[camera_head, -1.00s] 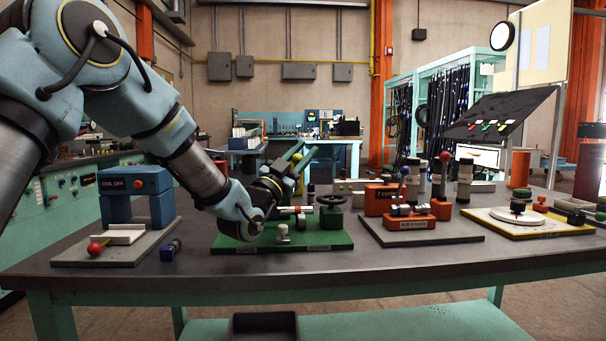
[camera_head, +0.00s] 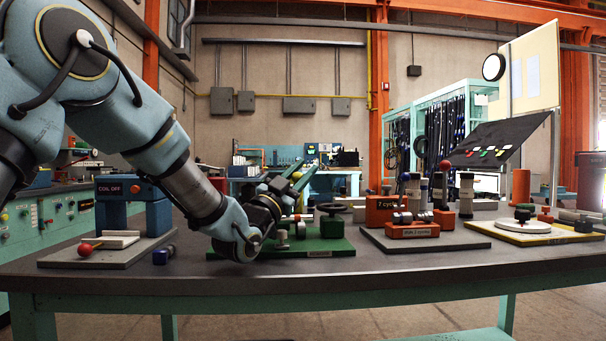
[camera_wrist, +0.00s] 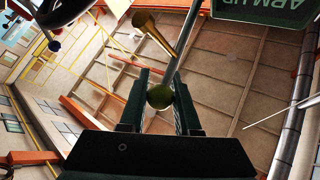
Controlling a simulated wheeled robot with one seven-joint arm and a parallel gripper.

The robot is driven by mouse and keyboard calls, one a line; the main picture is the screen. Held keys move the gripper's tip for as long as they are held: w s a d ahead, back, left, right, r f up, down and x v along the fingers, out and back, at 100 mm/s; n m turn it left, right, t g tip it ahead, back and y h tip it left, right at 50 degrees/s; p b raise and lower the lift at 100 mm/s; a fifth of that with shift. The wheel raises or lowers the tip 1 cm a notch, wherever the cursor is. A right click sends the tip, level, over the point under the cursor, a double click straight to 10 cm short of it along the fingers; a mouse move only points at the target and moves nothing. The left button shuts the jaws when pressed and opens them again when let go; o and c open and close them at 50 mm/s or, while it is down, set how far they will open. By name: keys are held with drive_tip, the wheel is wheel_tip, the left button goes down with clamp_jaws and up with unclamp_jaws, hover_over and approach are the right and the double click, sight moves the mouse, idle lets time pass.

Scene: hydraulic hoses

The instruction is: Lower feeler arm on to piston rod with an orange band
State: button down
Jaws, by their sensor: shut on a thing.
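My gripper (camera_wrist: 160,92) has its two dark green fingers closed around a small olive ball knob (camera_wrist: 160,97) in the wrist view. A grey rod (camera_wrist: 183,55) runs from near the knob up to the right; it looks like the feeler arm. A brass-coloured tapered piece (camera_wrist: 155,32) is beside it. In the head view my gripper (camera_head: 297,180) is low over the green baseplate (camera_head: 330,249), tilted up to the right, left of the black handwheel (camera_head: 333,208). The piston rod and any orange band on it cannot be made out.
A green "ARM UP" sign (camera_wrist: 283,10) is at the top right of the wrist view. The blue "COIL OFF" unit (camera_head: 130,188) stands left. The orange counter unit (camera_head: 388,210) and a white turntable (camera_head: 522,220) stand right. The table's front strip is clear.

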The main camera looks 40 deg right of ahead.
drive_tip(key=shift+s, duration=0.3)
drive_tip(key=c, duration=0.9)
unclamp_jaws()
drive_tip(key=shift+c, duration=0.2)
drive_tip(key=o, duration=0.3)
drive_tip(key=shift+w, duration=0.1)
drive_tip(key=a, duration=0.4)
drive_tip(key=s+a, duration=0.1)
drive_tip(key=a, duration=0.3)
drive_tip(key=s+a, duration=0.1)
drive_tip(key=a, duration=0.4)
drive_tip(key=shift+f+b, duration=0.25)
drive_tip(key=shift+b, duration=0.1)
